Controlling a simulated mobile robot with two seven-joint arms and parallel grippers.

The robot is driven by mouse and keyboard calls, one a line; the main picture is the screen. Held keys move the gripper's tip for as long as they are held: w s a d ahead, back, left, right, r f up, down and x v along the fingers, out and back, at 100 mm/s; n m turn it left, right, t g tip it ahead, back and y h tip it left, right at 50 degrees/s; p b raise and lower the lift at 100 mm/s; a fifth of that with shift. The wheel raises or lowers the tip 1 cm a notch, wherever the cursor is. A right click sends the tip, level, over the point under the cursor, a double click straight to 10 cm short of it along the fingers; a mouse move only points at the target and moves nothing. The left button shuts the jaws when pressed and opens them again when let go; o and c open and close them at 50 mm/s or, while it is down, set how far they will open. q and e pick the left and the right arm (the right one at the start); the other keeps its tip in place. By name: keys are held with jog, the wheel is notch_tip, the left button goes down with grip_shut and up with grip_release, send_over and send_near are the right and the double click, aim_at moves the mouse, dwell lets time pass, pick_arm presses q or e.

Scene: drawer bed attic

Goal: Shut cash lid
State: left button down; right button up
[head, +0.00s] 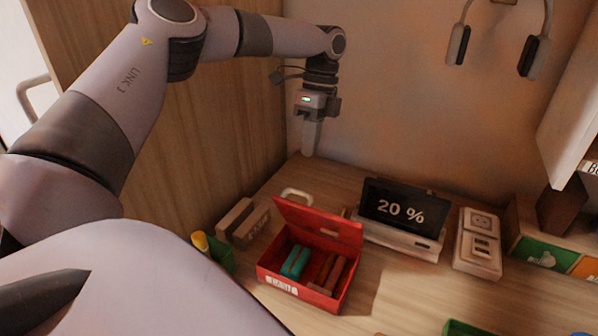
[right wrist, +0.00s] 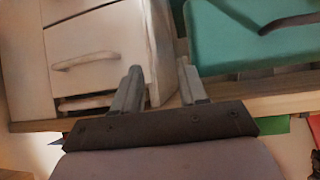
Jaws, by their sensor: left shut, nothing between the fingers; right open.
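A red cash box (head: 306,300) stands on the wooden desk with its red lid (head: 320,224) raised at the back. Teal and brown bundles lie inside it. My left gripper (head: 311,150) points down above the desk, behind and above the lid and apart from it. Its fingers are shut with nothing between them. My right gripper (right wrist: 163,85) shows in the right wrist view with its two fingers apart and nothing between them. It is away from the cash box, which that view does not show.
A display reading 20 % (head: 400,208) stands right of the box, with a white socket block (head: 478,245) beyond it. A brown block (head: 243,222) stands to the left. Headphones (head: 500,38) hang on the wall. White drawers (right wrist: 95,50) and a teal surface (right wrist: 245,40) face my right gripper.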

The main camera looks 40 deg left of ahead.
pick_arm(q)
jog(key=s+d+f+p, duration=0.1)
jog(key=s+f+p, duration=0.1)
jog(key=s+f, duration=0.2)
jog(key=shift+s+d+f, duration=0.2)
jog(key=shift+s, duration=0.15)
pick_arm(e)
jog(key=shift+r, duration=1.15)
pick_arm(q)
jog(key=shift+a, duration=0.1)
pick_arm(e)
jog(key=shift+d, duration=0.1)
